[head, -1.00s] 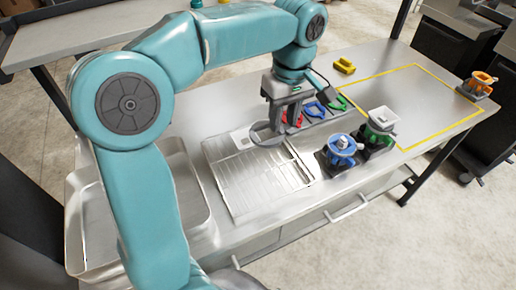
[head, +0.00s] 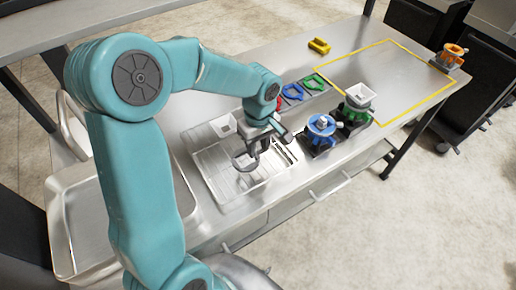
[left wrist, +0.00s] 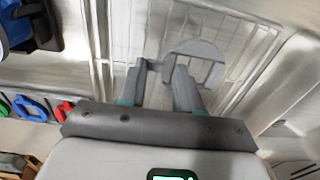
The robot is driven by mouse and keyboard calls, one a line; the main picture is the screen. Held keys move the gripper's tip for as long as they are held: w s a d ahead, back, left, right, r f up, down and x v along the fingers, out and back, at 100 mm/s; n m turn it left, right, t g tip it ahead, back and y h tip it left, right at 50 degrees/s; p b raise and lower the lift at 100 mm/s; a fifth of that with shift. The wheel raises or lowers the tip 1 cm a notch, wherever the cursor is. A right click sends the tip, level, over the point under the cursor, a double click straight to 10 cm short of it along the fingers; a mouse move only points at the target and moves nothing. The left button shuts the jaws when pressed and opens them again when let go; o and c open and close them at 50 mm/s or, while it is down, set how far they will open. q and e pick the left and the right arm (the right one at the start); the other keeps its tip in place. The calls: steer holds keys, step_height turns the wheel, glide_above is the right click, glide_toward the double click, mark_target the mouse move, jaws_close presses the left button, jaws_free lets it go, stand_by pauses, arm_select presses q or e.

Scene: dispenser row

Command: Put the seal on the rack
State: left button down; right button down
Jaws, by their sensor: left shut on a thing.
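The seal is a thin, flat grey piece, round with an opening (head: 241,163). It also shows in the left wrist view (left wrist: 190,47), at the fingertips. My left gripper (head: 257,147) is shut on its edge. The rack (head: 215,165) is a pale, flat frame with thin bars on the near left part of the table. It fills the background behind the seal in the left wrist view (left wrist: 130,25). The seal is over the rack; I cannot tell whether it touches the bars. My right gripper is out of view.
Blue (head: 320,130) and green (head: 354,112) dispensers stand right of the rack, an orange one (head: 452,55) at the far corner. Coloured rings (head: 293,91) lie behind. A yellow block (head: 319,46) stands by a bare yellow-outlined area. A metal bin (head: 60,225) is at left.

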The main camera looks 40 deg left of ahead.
mark_target(259, 151)
arm_select(q)
steer(key=shift+w+a+f, duration=0.1)
steer(key=shift+a+f, duration=0.1)
steer(key=shift+f, duration=1.05)
steer(key=shift+d, duration=0.1)
steer(key=shift+r, duration=0.1)
steer(key=c, duration=0.8)
jaws_free()
step_height(259, 151, up, 12)
steer(key=shift+r, duration=0.1)
